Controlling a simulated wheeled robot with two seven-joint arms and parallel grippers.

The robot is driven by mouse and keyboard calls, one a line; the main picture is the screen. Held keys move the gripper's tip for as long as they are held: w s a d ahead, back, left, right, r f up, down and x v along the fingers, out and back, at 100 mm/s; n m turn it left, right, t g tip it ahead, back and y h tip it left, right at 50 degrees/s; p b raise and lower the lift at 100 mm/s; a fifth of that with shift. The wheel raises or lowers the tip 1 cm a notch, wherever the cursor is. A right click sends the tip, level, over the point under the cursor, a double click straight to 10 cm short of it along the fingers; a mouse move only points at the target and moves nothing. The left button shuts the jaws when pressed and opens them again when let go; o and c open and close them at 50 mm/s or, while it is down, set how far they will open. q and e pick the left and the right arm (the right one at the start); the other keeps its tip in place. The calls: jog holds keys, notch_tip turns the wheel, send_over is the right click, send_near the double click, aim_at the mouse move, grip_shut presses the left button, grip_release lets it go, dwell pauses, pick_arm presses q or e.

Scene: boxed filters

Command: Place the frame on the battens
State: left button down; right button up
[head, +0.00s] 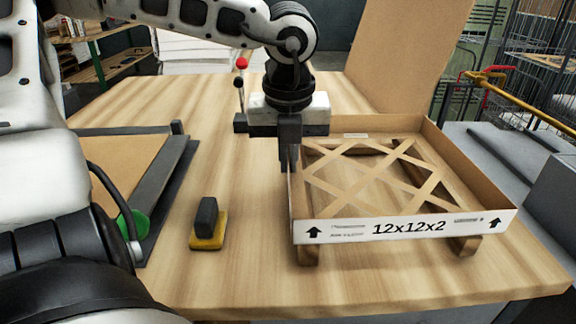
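The frame is a shallow, open cardboard square with a crossed lattice inside and a white front face (405,228) marked 12x12x2. It lies about level over two wooden battens, whose ends show below its front edge at the left (307,255) and right (465,246). I cannot tell for certain whether it rests fully on them. My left gripper (291,160) points down at the frame's left wall, with its fingers close together and seemingly pinching that wall. The fingertips are partly hidden. My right gripper is not in view.
A tall cardboard panel (408,55) stands behind the frame. A yellow block with a dark grip (207,225) lies on the wooden table (235,285) left of the frame. A dark-edged board (170,190) is further left. The table's front strip is clear.

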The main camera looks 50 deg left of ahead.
pick_arm(q)
jog(key=shift+f, duration=1.1)
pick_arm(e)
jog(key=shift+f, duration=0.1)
pick_arm(q)
jog(key=shift+f+b, duration=0.3)
jog(key=shift+b, duration=0.15)
jog(key=c, duration=1.7)
grip_release()
jog(key=shift+r, duration=0.15)
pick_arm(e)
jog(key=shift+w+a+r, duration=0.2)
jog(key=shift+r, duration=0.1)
